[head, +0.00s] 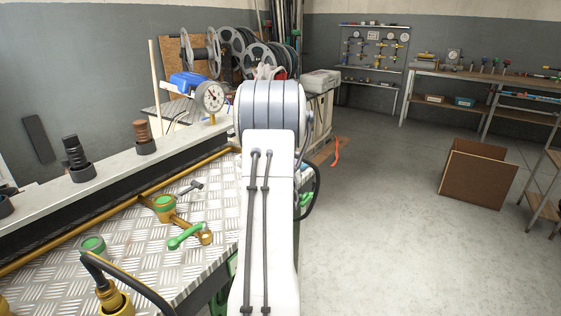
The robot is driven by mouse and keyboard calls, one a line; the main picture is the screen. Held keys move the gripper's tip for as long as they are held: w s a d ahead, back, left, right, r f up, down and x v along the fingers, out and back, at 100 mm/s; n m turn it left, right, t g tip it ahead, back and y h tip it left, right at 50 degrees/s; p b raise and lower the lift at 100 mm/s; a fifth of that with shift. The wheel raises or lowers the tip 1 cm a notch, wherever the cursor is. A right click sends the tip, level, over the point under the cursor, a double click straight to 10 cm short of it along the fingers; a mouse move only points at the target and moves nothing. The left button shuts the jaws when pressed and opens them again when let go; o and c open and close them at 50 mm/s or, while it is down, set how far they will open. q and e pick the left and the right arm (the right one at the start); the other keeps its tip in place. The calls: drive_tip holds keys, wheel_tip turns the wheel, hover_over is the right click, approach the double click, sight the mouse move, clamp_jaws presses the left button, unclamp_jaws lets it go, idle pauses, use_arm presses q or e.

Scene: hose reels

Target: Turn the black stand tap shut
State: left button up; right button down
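I cannot clearly tell which tap is the black stand tap. A small tap with a dark grey lever (190,187) stands on the chequered metal bench top, beside a brass fitting with a green ring (164,204). Nearer, a brass tap with a green lever (184,236) points to the lower left. A black ribbed fitting (75,153) stands upright on the pale rail at left. One white arm of mine rises through the middle of the view and hides the bench's right side. Neither gripper shows.
A brass pipe (130,202) runs along the bench (130,255). A pressure gauge (211,97) and hose reels (200,52) stand behind. A black hose with a brass end (115,300) is at lower left. An open cardboard box (478,174) sits on the clear floor at right.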

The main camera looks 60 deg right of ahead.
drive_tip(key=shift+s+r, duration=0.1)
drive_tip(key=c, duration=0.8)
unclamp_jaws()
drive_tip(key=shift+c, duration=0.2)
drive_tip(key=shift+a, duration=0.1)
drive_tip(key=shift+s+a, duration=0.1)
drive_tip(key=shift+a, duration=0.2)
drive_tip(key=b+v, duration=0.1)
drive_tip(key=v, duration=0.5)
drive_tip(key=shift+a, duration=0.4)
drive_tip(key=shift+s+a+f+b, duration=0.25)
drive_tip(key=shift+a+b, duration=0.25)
drive_tip(key=shift+b, duration=0.25)
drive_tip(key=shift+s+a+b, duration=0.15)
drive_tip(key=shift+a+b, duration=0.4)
drive_tip(key=shift+b, duration=0.05)
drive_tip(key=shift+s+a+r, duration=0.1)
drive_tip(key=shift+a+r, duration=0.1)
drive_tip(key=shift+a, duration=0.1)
